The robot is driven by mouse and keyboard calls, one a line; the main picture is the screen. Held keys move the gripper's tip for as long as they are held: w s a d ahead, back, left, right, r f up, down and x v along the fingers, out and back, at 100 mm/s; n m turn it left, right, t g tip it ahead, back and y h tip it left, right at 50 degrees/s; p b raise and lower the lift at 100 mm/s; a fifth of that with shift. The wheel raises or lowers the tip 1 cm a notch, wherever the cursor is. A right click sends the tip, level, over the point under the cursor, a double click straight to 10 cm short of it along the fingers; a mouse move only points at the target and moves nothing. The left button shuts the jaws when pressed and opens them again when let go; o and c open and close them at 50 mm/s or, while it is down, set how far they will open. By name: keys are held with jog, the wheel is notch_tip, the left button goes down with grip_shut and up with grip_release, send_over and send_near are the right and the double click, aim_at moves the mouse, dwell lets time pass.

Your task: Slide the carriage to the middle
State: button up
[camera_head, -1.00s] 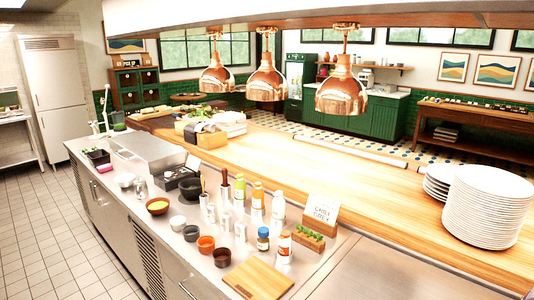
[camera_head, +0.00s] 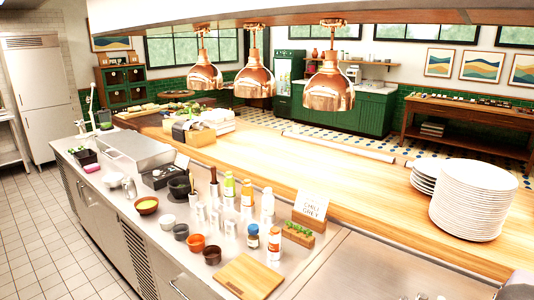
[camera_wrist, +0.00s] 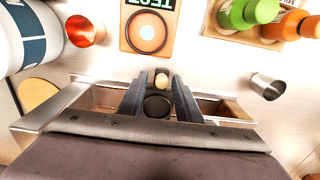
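In the wrist view my gripper (camera_wrist: 160,80) shows two dark fingers that stand apart. A small tan rounded knob (camera_wrist: 161,80) sits between the fingertips with narrow gaps at its sides. A dark round part (camera_wrist: 157,106) lies between the fingers, nearer the wrist. Open compartments with metal edges show on both sides of the fingers. I cannot tell whether any of these parts is the carriage or its rail. I make out no carriage in the head view either, where my gripper is not clearly seen.
In the wrist view a copper cup (camera_wrist: 85,30), a card with a dark ring (camera_wrist: 148,32), green and orange bottles (camera_wrist: 250,12) and a silver cup (camera_wrist: 268,87) lie around. In the head view bottles and a cutting board (camera_head: 247,277) stand left of bare steel counter (camera_head: 350,270); plates (camera_head: 473,200) stand right.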

jog(key=shift+r, duration=0.1)
jog(key=shift+r+p, duration=2.4)
jog(key=shift+r, duration=0.55)
